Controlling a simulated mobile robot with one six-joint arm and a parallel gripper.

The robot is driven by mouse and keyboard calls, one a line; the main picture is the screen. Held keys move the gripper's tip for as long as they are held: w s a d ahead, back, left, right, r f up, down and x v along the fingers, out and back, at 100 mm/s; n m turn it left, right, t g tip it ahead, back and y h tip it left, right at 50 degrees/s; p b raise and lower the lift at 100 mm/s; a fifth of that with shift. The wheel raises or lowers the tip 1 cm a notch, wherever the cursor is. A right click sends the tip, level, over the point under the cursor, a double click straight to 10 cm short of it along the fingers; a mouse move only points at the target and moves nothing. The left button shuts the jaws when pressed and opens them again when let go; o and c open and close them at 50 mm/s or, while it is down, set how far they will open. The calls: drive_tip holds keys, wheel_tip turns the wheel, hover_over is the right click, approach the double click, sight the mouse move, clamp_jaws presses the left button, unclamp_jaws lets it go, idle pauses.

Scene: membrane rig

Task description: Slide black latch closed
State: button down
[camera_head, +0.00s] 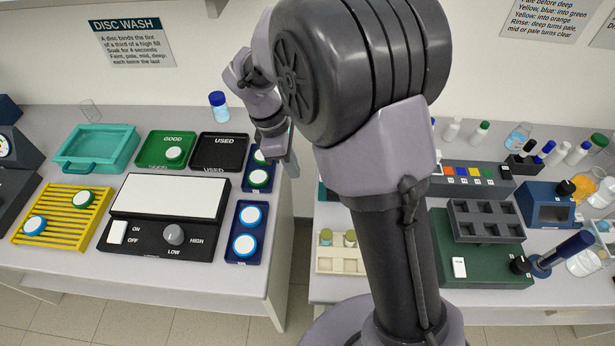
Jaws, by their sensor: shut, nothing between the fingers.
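I cannot make out the black latch for certain; my arm covers the middle of the view. My gripper (282,155), at the end of the wrist, hangs near the right edge of the left bench, beside the blue disc tray. It is small and partly hidden here, and it appears shut with nothing held. A blue box with a window (550,208) stands on the right bench, with a small black knob (566,187) at its upper right. A dark green box (478,262) there carries a white piece and a black knob (520,265).
The left bench holds a yellow rack (62,212), a teal tray (97,150), a green tray (165,149), a black tray (219,152), a control panel (160,232) and a blue disc tray (262,214). Bottles and glassware crowd the right bench. A gap separates the benches.

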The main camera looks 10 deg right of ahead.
drive_tip(key=d+f+b, duration=0.1)
drive_tip(key=d+f, duration=0.1)
drive_tip(key=f, duration=0.1)
drive_tip(key=s+d+f+b, duration=0.1)
drive_tip(key=f+b, duration=0.1)
drive_tip(key=f, duration=0.1)
drive_tip(key=d+f+b, duration=0.1)
drive_tip(key=d+f, duration=0.1)
drive_tip(key=shift+s+d+f, duration=0.3)
drive_tip(key=shift+s+f, duration=0.1)
drive_tip(key=shift+d, duration=0.15)
drive_tip(key=shift+r, duration=0.1)
drive_tip(key=d, duration=0.1)
drive_tip(key=s+d, duration=0.1)
drive_tip(key=shift+d+r+p, duration=0.1)
drive_tip(key=shift+d+p, duration=0.3)
drive_tip(key=shift+s+d, duration=0.1)
drive_tip(key=shift+d, duration=0.25)
drive_tip(key=p+v, duration=0.6)
drive_tip(key=v, duration=1.1)
drive_tip(key=shift+a+p, duration=0.25)
drive_tip(key=shift+p, duration=0.05)
